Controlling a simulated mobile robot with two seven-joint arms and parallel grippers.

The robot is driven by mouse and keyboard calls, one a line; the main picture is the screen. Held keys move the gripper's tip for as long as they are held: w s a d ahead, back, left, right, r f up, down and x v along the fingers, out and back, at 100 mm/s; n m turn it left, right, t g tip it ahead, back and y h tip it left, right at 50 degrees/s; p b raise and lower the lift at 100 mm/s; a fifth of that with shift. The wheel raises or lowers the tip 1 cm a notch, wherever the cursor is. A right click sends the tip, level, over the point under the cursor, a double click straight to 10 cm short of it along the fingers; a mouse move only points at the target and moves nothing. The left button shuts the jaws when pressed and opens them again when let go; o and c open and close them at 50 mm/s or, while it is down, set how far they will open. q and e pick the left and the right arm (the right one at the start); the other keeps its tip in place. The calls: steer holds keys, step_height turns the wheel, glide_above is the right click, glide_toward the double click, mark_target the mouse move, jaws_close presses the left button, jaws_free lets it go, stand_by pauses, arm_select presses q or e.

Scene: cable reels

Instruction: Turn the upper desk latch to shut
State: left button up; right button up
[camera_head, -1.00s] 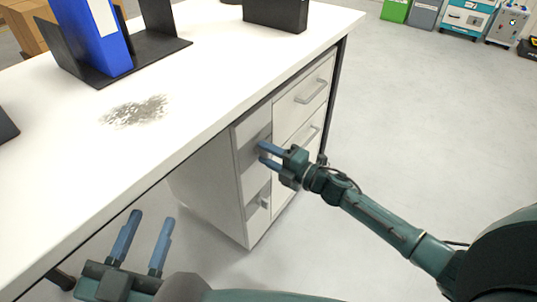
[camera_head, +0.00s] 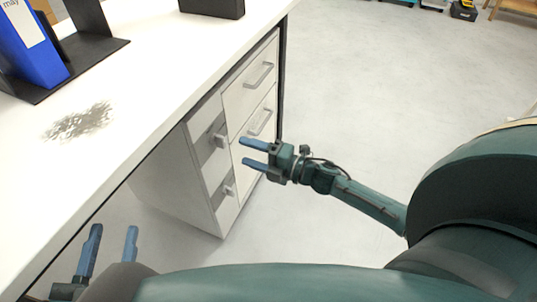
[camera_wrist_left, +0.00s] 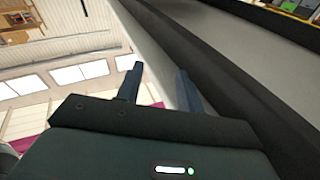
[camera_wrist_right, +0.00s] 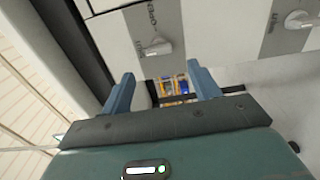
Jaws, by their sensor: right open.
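The upper desk latch (camera_head: 218,138) is a small light knob on a grey panel of the drawer unit under the desk. In the right wrist view the upper latch (camera_wrist_right: 158,47) shows beside printed lettering that seems to read OPEN. The lower latch (camera_head: 228,188) sits beneath it on a similar panel; it also shows in the right wrist view (camera_wrist_right: 300,20). My right gripper (camera_head: 241,151) is open and empty, a short way right of the upper latch and apart from it. My left gripper (camera_head: 114,230) is open and empty beside the desk's front edge.
The white desk top (camera_head: 150,70) carries a blue binder (camera_head: 28,45) in a black holder and a dark speckled patch (camera_head: 78,122). Two drawers with bar handles (camera_head: 260,75) are right of the latches. The floor (camera_head: 350,110) right of the desk is clear.

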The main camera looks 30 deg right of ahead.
steer(key=v, duration=0.5)
steer(key=shift+s+d+p, duration=0.15)
steer(key=shift+s+p, duration=0.1)
steer(key=shift+p, duration=0.1)
